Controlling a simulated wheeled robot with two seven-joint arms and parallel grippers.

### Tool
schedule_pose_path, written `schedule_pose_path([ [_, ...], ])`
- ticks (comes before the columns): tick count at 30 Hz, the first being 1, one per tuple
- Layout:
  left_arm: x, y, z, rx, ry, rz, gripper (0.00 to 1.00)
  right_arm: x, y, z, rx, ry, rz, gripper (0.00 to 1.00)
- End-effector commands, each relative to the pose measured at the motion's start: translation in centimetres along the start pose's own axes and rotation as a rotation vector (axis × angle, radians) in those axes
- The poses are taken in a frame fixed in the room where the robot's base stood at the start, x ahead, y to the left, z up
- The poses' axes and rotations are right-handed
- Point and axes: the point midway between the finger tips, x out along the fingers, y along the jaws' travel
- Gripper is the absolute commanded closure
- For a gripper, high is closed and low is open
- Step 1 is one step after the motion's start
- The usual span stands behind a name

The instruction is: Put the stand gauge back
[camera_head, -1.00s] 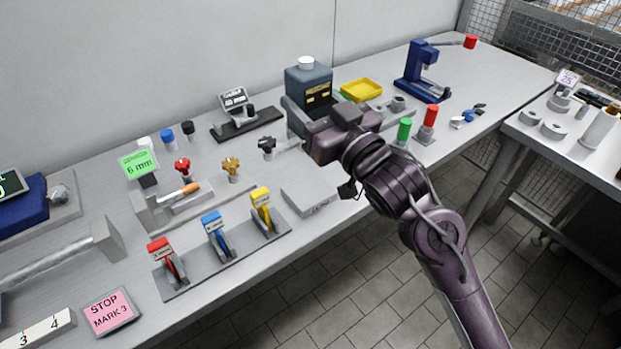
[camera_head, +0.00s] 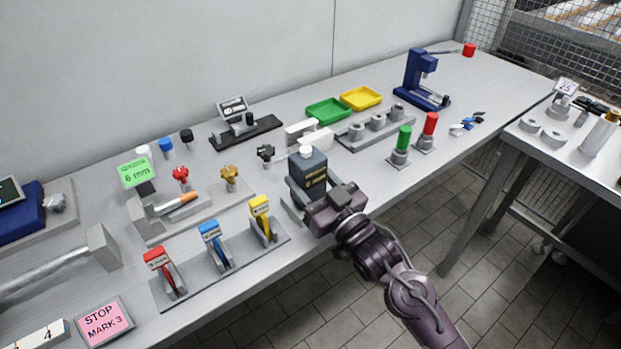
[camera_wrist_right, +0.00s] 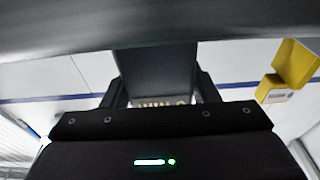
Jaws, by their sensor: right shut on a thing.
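My right gripper (camera_head: 322,196) is shut on a dark blue-grey bottle-like block (camera_head: 307,170) with a white cap and a yellow-lettered label. The block is upright over a grey plate (camera_head: 289,207) at the front of the bench; I cannot tell whether it touches the plate. In the right wrist view the dark block (camera_wrist_right: 155,72) is between the fingers. Red (camera_head: 162,270), blue (camera_head: 215,245) and yellow (camera_head: 262,218) gauges stand on a grey rack. A display instrument (camera_head: 233,108) stands on a dark base at the back. Which one is the stand gauge is unclear. My left gripper is out of view.
Green (camera_head: 327,110) and yellow (camera_head: 361,98) trays and a blue press (camera_head: 421,80) stand behind. A grey holder (camera_head: 376,128) and green (camera_head: 403,142) and red (camera_head: 428,128) cylinders are to the right. A pink STOP sign (camera_head: 104,321) lies front left.

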Motion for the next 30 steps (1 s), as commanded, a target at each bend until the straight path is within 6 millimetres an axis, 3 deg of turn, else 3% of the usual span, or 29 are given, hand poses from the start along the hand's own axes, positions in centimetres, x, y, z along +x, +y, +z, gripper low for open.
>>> schedule_pose_path([
  [9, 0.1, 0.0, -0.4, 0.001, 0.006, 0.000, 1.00, 0.0, 0.0, 0.3, 0.000, 0.002, 0.000, 0.79],
  [10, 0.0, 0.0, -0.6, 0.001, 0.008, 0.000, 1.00, 0.0, 0.0, 0.3, 0.000, 0.000, 0.000, 0.42],
  [14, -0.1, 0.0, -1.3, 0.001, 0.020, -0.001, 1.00, 0.0, 0.0, 0.3, 0.000, 0.000, 0.000, 0.25],
  [25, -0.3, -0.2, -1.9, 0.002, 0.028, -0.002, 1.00, 0.1, 0.0, -0.4, 0.000, 0.002, 0.000, 0.24],
  [30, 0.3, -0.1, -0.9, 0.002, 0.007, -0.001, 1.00, -2.8, 0.0, 0.2, 0.000, -0.004, 0.000, 0.24],
])
